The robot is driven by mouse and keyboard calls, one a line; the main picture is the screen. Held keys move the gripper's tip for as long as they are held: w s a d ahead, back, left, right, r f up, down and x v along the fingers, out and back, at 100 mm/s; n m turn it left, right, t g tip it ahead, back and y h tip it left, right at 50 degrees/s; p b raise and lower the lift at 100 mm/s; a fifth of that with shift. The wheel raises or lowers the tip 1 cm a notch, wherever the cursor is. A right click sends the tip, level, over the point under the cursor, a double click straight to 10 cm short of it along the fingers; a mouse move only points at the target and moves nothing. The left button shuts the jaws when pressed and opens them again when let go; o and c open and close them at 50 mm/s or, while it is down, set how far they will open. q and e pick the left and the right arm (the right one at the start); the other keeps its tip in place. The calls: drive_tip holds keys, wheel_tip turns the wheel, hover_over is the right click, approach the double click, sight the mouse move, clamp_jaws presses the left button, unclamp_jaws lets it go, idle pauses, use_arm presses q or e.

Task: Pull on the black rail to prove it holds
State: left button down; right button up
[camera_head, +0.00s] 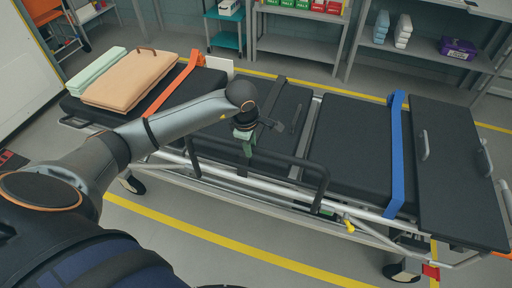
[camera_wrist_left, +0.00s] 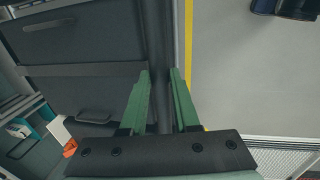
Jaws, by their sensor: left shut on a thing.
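The black rail (camera_head: 292,164) runs along the near side of the stretcher (camera_head: 345,145) and is raised, with its bent end post down at the right. My left gripper (camera_head: 247,151) reaches down onto the rail's top bar near its middle. In the left wrist view the green fingers (camera_wrist_left: 161,85) stand on either side of the dark rail bar (camera_wrist_left: 158,40), shut on it. Parts of the rail under the gripper are hidden. My right gripper is in neither view.
A folded tan blanket (camera_head: 131,80) and a pale green folded cloth (camera_head: 97,70) lie at the stretcher's left end. An orange strap (camera_head: 172,90) and a blue strap (camera_head: 397,150) cross the mattress. Shelves (camera_head: 300,44) stand behind. Clear floor lies in front.

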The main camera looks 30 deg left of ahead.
use_arm(q)
drive_tip(key=shift+s+d+f, duration=0.1)
drive_tip(key=shift+s+d, duration=0.1)
drive_tip(key=shift+s, duration=0.65)
idle(0.5)
drive_tip(key=shift+s+f+p, duration=0.15)
drive_tip(key=shift+p, duration=0.15)
drive_tip(key=shift+w+a+b, duration=0.1)
drive_tip(key=shift+w+b, duration=0.3)
drive_tip(key=shift+b, duration=0.1)
drive_tip(key=shift+w, duration=0.25)
drive_tip(key=c, duration=0.8)
unclamp_jaws()
drive_tip(key=shift+w, duration=0.15)
drive_tip(key=shift+c, duration=0.2)
drive_tip(key=o, duration=0.8)
drive_tip(key=shift+r, duration=0.2)
drive_tip(key=shift+o, duration=0.2)
wheel_tip(320, 180, up, 9)
drive_tip(key=s+p, duration=0.1)
drive_tip(key=p, duration=0.4)
drive_tip(key=shift+s, duration=0.35)
